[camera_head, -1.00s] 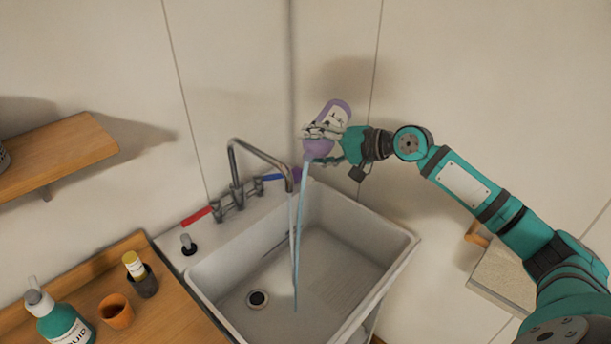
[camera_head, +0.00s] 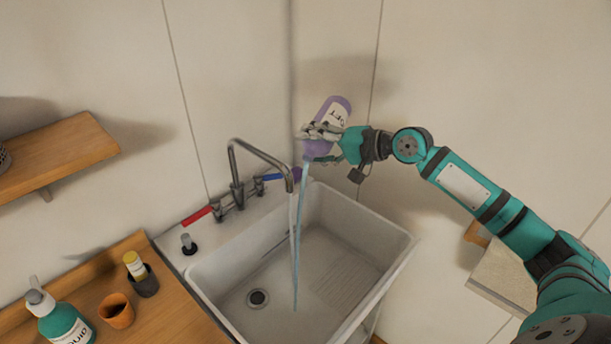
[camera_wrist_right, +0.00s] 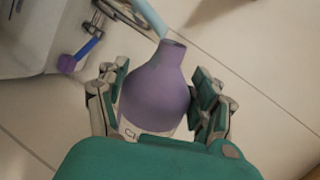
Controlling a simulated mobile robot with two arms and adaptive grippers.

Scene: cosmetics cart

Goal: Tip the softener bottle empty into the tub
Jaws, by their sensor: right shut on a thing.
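The purple softener bottle (camera_head: 336,107) is tipped mouth-down above the back of the white tub (camera_head: 398,258). My right gripper (camera_head: 322,133) is shut around it. A pale blue stream runs from its mouth down into the tub. In the right wrist view the bottle (camera_wrist_right: 156,92) sits between both fingers of the right gripper (camera_wrist_right: 160,98), its open mouth at the top with the stream coming out. Part of its label is hidden by the gripper's body. My left gripper is not in view.
A metal faucet (camera_head: 236,165) with a red handle (camera_head: 196,216) and a blue handle stands at the tub's back left. A wooden counter (camera_head: 175,318) at lower left holds a green bottle (camera_head: 66,327), an orange cup (camera_head: 117,312) and a dark cup. A wooden shelf (camera_head: 60,157) is above.

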